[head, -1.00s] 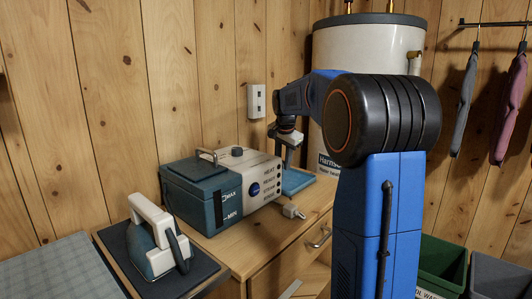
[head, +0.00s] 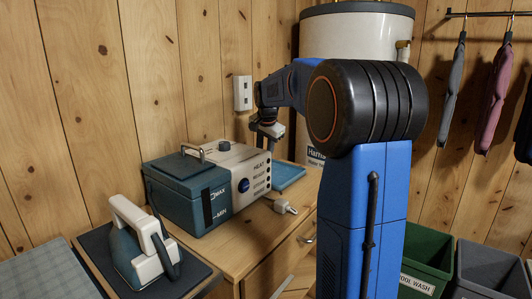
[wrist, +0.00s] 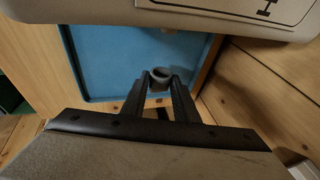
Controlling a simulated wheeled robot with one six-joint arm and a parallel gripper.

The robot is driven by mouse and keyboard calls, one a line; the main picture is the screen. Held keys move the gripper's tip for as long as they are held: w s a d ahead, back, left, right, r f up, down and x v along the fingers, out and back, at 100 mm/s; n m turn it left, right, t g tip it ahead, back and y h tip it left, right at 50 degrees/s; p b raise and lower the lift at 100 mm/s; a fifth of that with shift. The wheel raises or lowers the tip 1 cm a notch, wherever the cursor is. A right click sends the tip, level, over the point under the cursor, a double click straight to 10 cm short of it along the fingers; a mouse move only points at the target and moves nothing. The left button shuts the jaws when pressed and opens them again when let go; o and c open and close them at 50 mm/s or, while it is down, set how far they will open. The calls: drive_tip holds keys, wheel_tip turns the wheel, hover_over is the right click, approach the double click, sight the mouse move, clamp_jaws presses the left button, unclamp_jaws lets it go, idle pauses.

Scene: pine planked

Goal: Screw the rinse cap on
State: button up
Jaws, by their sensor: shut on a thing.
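My gripper (wrist: 160,88) is shut on a small grey ring-shaped cap (wrist: 160,74), which I take to be the rinse cap. It holds the cap above a blue tray. In the head view my gripper (head: 267,140) is small, beside the right end of the blue and cream steam station (head: 203,185); the cap cannot be made out there. In the wrist view the station's cream edge (wrist: 215,18), with a printed symbol, spans the top. A small grey piece shows just under that edge, too dim to identify. The cap is apart from the station.
The blue tray (head: 287,175) lies on the wooden cabinet (head: 235,250) beside the station. A small pale object (head: 283,206) lies in front. An iron (head: 143,245) stands on a dark pad at left. The plank wall is close behind; bins (head: 428,240) stand at right.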

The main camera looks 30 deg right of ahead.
drive_tip(key=shift+s+a, duration=0.25)
drive_tip(key=shift+a, duration=0.5)
drive_tip(key=shift+s+a, duration=0.3)
drive_tip(key=shift+a, duration=0.45)
drive_tip(key=shift+s+a, duration=0.25)
drive_tip(key=shift+a, duration=0.5)
drive_tip(key=shift+s+a, duration=0.25)
drive_tip(key=shift+a, duration=0.3)
drive_tip(key=shift+w+d, duration=0.1)
drive_tip(key=shift+d, duration=0.15)
idle(0.6)
drive_tip(key=shift+a, duration=0.2)
idle(1.3)
drive_tip(key=shift+d, duration=0.25)
idle(2.6)
